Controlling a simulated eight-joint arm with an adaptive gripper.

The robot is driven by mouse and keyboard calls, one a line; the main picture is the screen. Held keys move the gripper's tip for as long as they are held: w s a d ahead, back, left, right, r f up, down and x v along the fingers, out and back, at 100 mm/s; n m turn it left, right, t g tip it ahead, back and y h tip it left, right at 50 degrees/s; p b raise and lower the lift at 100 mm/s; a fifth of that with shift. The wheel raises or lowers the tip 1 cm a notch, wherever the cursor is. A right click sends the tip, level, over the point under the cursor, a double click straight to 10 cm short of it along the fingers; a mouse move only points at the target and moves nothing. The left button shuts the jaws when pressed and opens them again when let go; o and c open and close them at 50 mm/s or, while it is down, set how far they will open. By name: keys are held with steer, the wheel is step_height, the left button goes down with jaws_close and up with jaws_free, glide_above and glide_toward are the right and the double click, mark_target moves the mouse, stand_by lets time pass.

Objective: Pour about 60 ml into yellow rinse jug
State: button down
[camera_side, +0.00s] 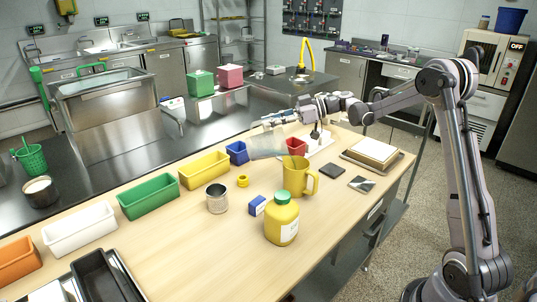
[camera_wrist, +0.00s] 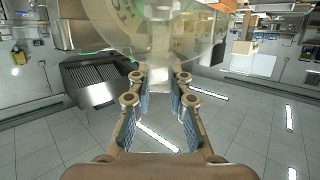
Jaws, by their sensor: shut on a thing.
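The yellow jug (camera_side: 296,178) stands upright on the wooden table, its handle to the right. My gripper (camera_side: 272,122) is above and behind it, up and to the left in the side view. In the wrist view, the clear vessel (camera_wrist: 150,28) with faint markings is at the top, beyond my gripper's fingertips (camera_wrist: 158,78). Its tilt and the liquid level are hard to tell. No stream shows. The inside of the jug is hidden.
Coloured bins, such as a green bin (camera_side: 148,197), line the left edge. A red bin (camera_side: 297,146) is behind the jug.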

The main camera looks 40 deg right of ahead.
mark_target(247, 139)
steer(key=shift+s+d+r, duration=0.1)
steer(key=shift+s+d, duration=0.15)
steer(key=shift+d, duration=0.05)
steer(key=shift+a, duration=0.1)
steer(key=w+a+f+g+h, duration=0.2)
steer(key=w+a, duration=0.1)
steer(key=shift+a, duration=0.15)
steer(key=shift+w+f+g+h, duration=0.2)
steer(key=shift+f+g+h, duration=0.1)
steer(key=shift+f+h, duration=0.1)
steer(key=shift+w+a+f+g+h, duration=0.5)
steer(key=shift+a+f+h, duration=0.1)
steer(key=shift+f, duration=0.1)
stand_by(1.0)
